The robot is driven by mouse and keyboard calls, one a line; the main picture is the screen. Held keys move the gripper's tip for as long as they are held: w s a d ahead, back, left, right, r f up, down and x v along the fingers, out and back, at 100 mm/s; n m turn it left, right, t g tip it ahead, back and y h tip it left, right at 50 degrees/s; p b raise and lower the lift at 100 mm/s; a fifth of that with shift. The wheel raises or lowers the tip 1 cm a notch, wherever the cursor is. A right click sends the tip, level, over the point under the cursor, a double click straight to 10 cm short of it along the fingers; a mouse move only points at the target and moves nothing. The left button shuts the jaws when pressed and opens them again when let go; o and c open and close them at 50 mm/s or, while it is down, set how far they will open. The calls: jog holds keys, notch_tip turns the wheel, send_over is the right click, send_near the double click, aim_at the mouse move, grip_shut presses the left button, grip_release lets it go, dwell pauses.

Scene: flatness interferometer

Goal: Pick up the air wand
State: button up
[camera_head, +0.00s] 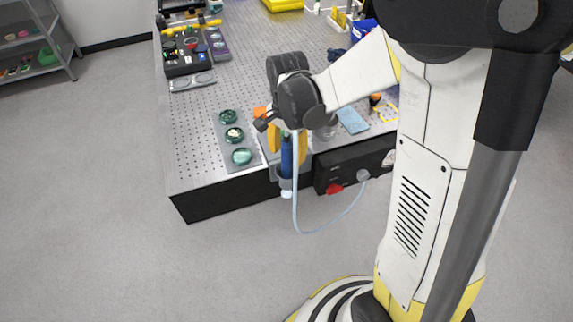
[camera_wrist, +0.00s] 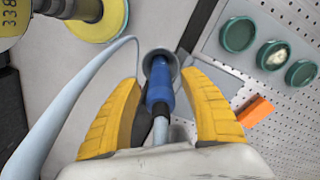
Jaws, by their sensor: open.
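The air wand (camera_head: 287,152) has a blue handle and stands in a grey ring holder (camera_head: 284,183) at the table's front edge. In the wrist view, the blue wand (camera_wrist: 159,88) points into the dark holder ring (camera_wrist: 148,62), with its pale hose (camera_wrist: 60,108) curving at the left. My gripper (camera_head: 287,160) has its yellow fingers on either side of the wand. In the wrist view, my gripper (camera_wrist: 160,80) is open, with a gap at the right finger; whether the left finger touches the wand is unclear.
A grey tray with several green-rimmed discs (camera_head: 242,156) lies left of my gripper. An orange block (camera_wrist: 255,110) lies close by. A black box (camera_head: 352,163) with a red part stands to the right, joined by the hose. The floor in front is clear.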

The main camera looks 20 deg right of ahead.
notch_tip(320, 180, down, 2)
jog(key=shift+f, duration=0.1)
jog(key=shift+c, duration=0.6)
grip_shut()
